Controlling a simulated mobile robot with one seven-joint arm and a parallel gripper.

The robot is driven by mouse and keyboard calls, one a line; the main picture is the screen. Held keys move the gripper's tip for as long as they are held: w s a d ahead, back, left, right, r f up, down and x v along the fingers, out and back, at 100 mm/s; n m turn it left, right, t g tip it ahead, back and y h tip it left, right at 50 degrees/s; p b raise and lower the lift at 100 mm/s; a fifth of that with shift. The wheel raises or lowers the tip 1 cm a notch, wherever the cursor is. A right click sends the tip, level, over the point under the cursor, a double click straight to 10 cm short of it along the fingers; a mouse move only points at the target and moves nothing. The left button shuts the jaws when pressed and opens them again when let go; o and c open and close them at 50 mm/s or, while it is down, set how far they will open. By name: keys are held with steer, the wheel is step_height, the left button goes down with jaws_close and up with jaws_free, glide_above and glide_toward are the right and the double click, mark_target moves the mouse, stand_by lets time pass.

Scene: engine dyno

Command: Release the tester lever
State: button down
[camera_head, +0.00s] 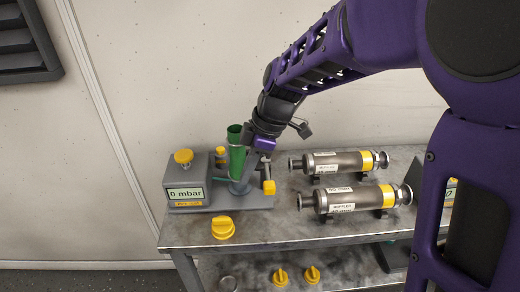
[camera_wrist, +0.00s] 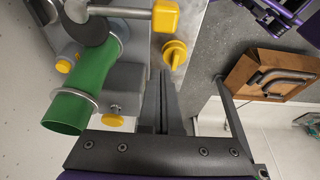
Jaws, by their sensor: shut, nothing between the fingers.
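The tester stands on the left end of the bench in the head view, a grey box (camera_head: 187,181) on a grey base, reading "0 mbar". A green tube (camera_head: 237,155) stands upright beside it and shows large at left in the wrist view (camera_wrist: 88,82). The tester lever has a yellow block-shaped grip (camera_head: 268,187), which shows at the top of the wrist view (camera_wrist: 165,15). My gripper (camera_wrist: 161,78) is shut and empty, its fingertips below the lever grip in that picture and apart from it. In the head view, its fingers are partly hidden near the tube.
Two metal cylinders with yellow bands (camera_head: 340,161) (camera_head: 358,198) lie on stands right of the tester. A yellow knob (camera_head: 223,228) lies at the bench's front edge, near my fingertips in the wrist view. More yellow knobs (camera_head: 280,277) lie on the lower shelf.

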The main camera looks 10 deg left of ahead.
steer(key=d+f, duration=0.3)
steer(key=shift+w, duration=0.4)
steer(key=shift+w, duration=0.1)
